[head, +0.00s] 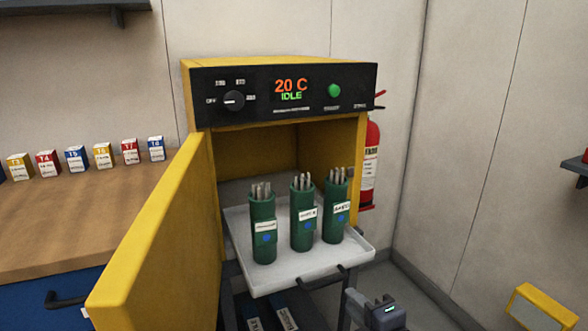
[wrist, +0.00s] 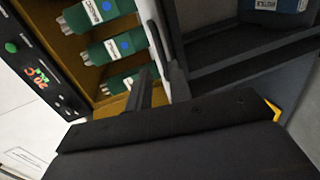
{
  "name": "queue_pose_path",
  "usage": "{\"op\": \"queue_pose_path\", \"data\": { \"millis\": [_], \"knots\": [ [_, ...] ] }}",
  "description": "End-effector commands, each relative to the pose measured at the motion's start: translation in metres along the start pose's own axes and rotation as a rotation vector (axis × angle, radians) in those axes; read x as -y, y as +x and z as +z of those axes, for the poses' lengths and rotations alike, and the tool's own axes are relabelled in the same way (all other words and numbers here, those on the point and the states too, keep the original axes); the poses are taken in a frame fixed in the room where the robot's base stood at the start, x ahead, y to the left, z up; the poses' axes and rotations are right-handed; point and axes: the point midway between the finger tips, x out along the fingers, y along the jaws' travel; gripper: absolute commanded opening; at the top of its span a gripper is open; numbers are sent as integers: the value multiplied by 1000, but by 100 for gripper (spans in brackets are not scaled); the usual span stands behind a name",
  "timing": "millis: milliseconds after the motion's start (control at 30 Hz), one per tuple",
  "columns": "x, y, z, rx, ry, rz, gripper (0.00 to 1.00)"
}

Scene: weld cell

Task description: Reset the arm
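My gripper (head: 384,312) is low at the right in the head view, below and right of the tray's front edge.
The yellow oven (head: 283,61) reads 20 C, IDLE. Its door (head: 155,235) stands open to the left. The white tray (head: 290,279) is pulled out with three upright green rod canisters. A red extinguisher (head: 370,165) stands behind.

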Motion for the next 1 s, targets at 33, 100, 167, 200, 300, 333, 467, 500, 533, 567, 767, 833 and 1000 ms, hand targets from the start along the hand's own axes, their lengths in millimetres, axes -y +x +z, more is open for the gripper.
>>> {"op": "queue_pose_path", "data": {
  "millis": [33, 100, 167, 200, 300, 333, 467, 500, 533, 567, 767, 833, 1000],
  "knots": [
    [4, 8, -1, -5, 0, -2, 20],
    [4, 17, -2, -6, -1, -1, 20],
    [4, 26, -2, -6, 0, -2, 20],
    [4, 32, -1, -5, 0, -2, 20],
    [4, 46, -1, -5, 0, -2, 20],
    [3, 50, -1, -4, 1, -2, 20],
    [2, 63, -1, -3, 0, -1, 20],
    [2, 66, -1, -3, 1, -2, 20],
    [2, 67, -1, -2, 1, -2, 20],
    [2, 68, -1, -2, 0, -2, 20],
    [0, 71, -1, 0, 0, -1, 20],
    [0, 71, -1, 0, 0, -1, 20],
    [0, 70, -1, 1, 4, -2, 20]
  ]
}}
